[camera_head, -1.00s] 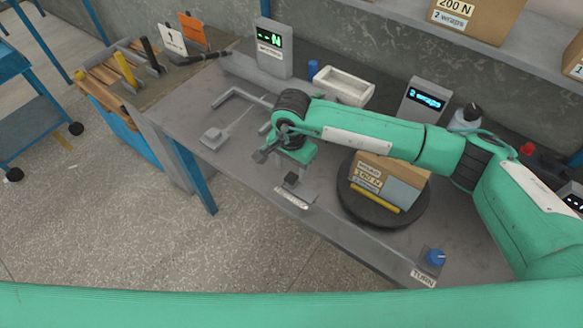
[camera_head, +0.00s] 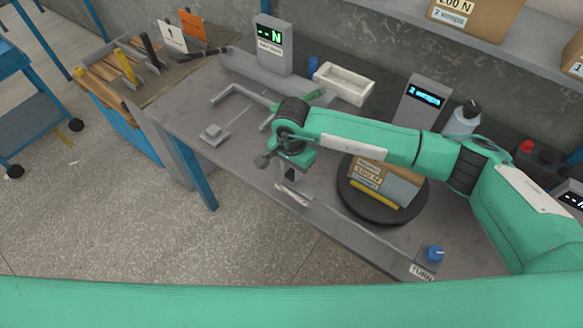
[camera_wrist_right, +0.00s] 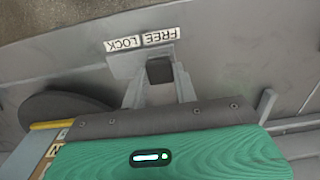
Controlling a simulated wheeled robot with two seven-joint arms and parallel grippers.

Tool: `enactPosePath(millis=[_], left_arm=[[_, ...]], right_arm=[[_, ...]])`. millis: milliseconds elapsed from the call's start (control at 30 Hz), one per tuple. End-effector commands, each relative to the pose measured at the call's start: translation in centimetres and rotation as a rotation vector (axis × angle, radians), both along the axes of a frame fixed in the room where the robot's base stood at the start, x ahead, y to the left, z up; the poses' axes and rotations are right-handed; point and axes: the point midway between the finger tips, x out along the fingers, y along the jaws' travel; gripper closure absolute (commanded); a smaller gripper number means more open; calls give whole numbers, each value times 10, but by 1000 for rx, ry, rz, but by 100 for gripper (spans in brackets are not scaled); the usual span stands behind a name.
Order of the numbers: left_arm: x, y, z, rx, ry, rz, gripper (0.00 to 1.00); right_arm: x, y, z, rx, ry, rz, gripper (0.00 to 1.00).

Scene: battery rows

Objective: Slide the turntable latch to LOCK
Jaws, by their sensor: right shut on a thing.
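The latch shows in the right wrist view as a dark square knob (camera_wrist_right: 160,70) on a grey plate (camera_wrist_right: 122,66). Its label reads upside down, with LOCK (camera_wrist_right: 122,44) on the left and FREE (camera_wrist_right: 160,36) on the right. The knob sits level with the FREE side. My right gripper (camera_wrist_right: 160,85) is shut on the knob, with a finger on each side. In the head view my right gripper (camera_head: 291,182) is down at the latch plate (camera_head: 296,193) and hides the knob. The turntable (camera_head: 377,208) is a dark disc carrying a cardboard box (camera_head: 370,172). My left gripper is out of view.
A blue TURN knob (camera_head: 434,253) is at the table's front right. A white tray (camera_head: 343,83), a display reading "2 wraps" (camera_head: 424,97) and a bottle (camera_head: 462,122) stand behind my right arm. A small grey pad (camera_head: 213,134) lies to the left.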

Motion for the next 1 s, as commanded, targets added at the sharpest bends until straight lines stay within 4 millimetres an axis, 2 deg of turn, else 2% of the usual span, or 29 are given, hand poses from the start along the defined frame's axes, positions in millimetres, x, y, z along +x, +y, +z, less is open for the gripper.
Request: enactPosePath(millis=[300, 533, 767, 800, 900, 1000], left_arm=[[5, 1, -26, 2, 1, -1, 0], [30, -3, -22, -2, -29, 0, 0], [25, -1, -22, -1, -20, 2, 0], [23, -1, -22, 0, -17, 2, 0], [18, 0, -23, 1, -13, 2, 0], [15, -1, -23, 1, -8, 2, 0]], right_arm=[[-22, -33, -4, -2, -3, 0, 100], [-30, -43, 0, -3, 0, -2, 100], [-31, -44, 0, -5, 1, -2, 100], [-31, -44, 0, -6, 2, -2, 65], [-30, -43, 0, -5, 1, -2, 49], [-30, -43, 0, -3, 1, -1, 49]])
